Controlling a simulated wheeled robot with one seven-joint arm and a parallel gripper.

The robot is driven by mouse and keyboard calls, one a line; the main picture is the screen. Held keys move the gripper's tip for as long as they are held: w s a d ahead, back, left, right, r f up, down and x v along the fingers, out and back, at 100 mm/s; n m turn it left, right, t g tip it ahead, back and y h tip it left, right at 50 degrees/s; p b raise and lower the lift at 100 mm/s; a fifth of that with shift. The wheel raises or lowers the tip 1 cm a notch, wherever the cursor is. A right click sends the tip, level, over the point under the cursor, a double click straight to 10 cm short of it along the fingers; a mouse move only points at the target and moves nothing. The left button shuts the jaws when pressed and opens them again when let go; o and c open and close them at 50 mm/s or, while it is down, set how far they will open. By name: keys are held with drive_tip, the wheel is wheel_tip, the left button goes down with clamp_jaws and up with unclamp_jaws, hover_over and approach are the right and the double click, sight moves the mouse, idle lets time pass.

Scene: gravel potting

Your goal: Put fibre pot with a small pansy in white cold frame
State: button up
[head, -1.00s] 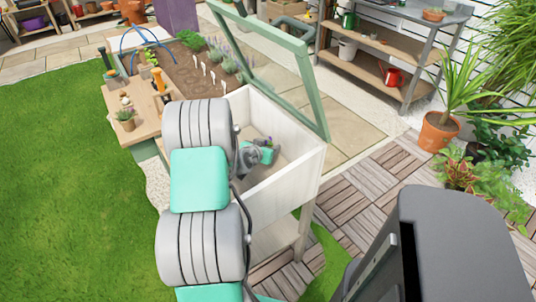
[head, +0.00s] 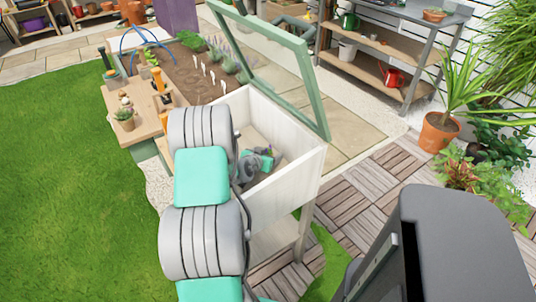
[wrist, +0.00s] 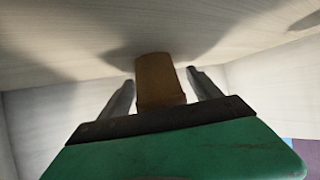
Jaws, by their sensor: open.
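The fibre pot (wrist: 158,84) is a brown, tapered pot. In the wrist view it sits between the two fingers of my gripper (wrist: 161,79), its narrow end at or close to the pale wooden floor; exact contact is hard to tell. The fingers are spread, with a gap on each side of the pot. The white cold frame (head: 297,188) is a box on legs with its green-framed glass lid propped up. In the head view my gripper (head: 266,160) is low inside the box, and only a small purple spot of the pansy shows beside it.
A wooden bench (head: 133,108) with a small potted plant (head: 124,117) and tools stands left of the cold frame. The raised lid (head: 275,68) stands at the back. Pale walls rise around my gripper; the visible floor near it looks clear.

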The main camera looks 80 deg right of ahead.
drive_tip(key=shift+r+p, duration=0.3)
drive_tip(key=shift+p, duration=0.05)
drive_tip(key=v, duration=1.2)
drive_tip(key=shift+f, duration=0.15)
